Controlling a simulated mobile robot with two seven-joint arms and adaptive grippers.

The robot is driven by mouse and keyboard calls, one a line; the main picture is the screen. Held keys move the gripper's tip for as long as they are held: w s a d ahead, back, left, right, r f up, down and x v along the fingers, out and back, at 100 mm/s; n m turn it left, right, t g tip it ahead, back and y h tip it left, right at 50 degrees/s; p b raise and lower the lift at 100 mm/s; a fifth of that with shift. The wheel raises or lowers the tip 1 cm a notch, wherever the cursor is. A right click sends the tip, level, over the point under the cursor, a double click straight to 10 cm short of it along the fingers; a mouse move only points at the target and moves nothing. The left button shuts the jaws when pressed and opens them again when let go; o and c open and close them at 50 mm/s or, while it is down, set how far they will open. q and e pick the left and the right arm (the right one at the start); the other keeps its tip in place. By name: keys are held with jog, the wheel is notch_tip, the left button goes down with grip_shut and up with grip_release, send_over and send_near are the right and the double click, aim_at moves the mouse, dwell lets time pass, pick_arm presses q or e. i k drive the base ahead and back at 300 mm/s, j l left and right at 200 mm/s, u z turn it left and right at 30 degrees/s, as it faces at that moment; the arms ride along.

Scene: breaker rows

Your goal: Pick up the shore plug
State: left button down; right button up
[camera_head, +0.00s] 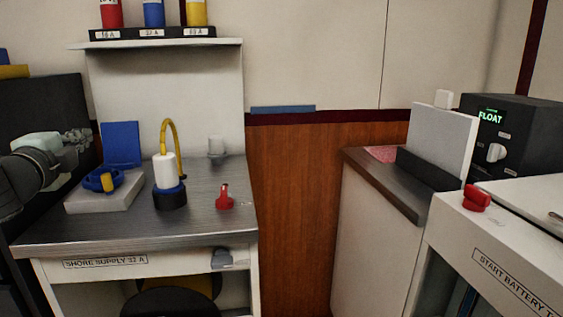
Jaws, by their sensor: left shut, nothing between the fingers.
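The shore plug (165,174) appears to be the white cylinder with a blue lower part, standing upright on the left grey counter (110,229). A yellow cable arches from its top. To its left, a pale block (122,198) carries a blue round fitting (93,182) with a yellow part. My left gripper (78,144) comes in at the left edge, in front of a dark panel. It is shut and empty, left of the plug and apart from it. My right gripper is out of view.
A blue panel (121,144) stands behind the block. A red object (225,197) sits right of the plug. Above, a shelf (165,43) holds red, blue and yellow items. A white cabinet (483,229) with a red knob (477,198) and a black FLOAT unit (513,140) stand at right.

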aim_at(165, 169)
jog(key=k+l, duration=0.15)
jog(key=k, duration=0.3)
jog(key=k+l, duration=0.15)
jog(key=k, duration=0.25)
